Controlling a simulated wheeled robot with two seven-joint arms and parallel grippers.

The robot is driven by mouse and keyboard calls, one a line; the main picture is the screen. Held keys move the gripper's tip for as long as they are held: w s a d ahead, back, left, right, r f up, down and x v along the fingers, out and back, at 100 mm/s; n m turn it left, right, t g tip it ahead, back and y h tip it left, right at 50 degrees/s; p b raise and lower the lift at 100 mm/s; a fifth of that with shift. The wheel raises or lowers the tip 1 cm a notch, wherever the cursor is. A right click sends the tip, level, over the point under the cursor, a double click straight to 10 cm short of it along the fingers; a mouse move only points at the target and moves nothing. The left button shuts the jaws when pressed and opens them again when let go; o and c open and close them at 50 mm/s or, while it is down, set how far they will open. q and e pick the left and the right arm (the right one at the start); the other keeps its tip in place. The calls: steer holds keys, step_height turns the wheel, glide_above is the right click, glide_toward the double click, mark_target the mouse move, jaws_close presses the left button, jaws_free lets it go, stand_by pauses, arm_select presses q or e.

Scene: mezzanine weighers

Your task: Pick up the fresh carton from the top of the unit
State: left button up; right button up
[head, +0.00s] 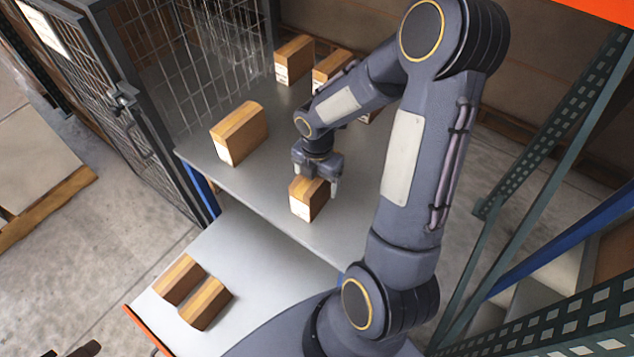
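My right gripper (318,182) is over a brown carton (306,203) with a white label near the front edge of the upper grey deck (260,190). Its fingers are apart, one on each side of the carton's top. I cannot tell whether they press on it, or whether the carton is lifted. Another labelled carton (240,133) stands to the left on the same deck. More cartons (294,60) (330,68) stand at the back, partly hidden by my arm. Which carton is the fresh one cannot be told. My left gripper is not in view.
Two cartons (180,278) (206,303) lie on a lower grey surface (240,260) with an orange front edge. A wire mesh gate (130,100) stands at the left. Green perforated rack posts (540,140) and a blue beam (560,240) are at the right.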

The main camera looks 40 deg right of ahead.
steer(key=shift+f, duration=0.5)
steer(key=c, duration=1.4)
steer(key=shift+r, duration=0.15)
